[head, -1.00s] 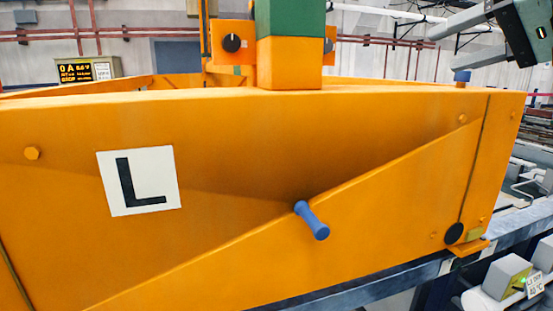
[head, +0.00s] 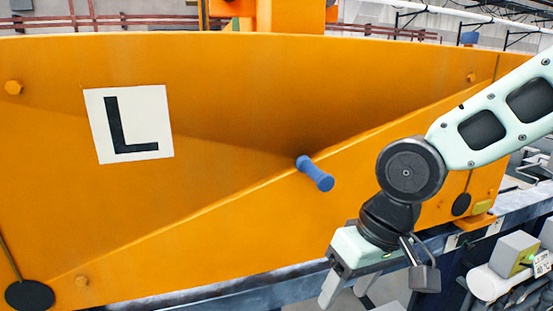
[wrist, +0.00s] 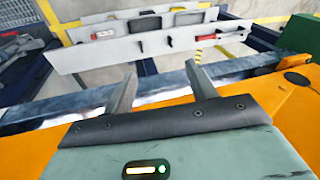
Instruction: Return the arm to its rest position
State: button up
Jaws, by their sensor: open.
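My gripper (head: 345,290) hangs at the lower right of the head view, in front of the lower edge of a large orange housing (head: 230,225). Its fingers point down. In the wrist view my gripper (wrist: 160,85) shows two fingers spread apart with nothing between them. My arm comes in from the right edge of the head view, bent at a dark round joint. A blue handle (head: 316,173) sticks out of the orange housing, to the left of my arm and apart from it.
A white plate with a black L (head: 129,123) is on the housing's left. A dark blue rail (head: 250,297) runs below. Grey and white boxes (head: 515,254) stand at the lower right. In the wrist view, a long white panel (wrist: 140,45) lies beyond the fingers.

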jog(key=s+d+f+n+h+b, duration=0.2)
jog(key=s+d+f+b, duration=0.1)
jog(key=s+f+b, duration=0.4)
jog(key=shift+s+d+f+n+b, duration=0.35)
jog(key=shift+s+f, duration=1.15)
jog(key=shift+s, duration=1.05)
jog(key=shift+a, duration=0.1)
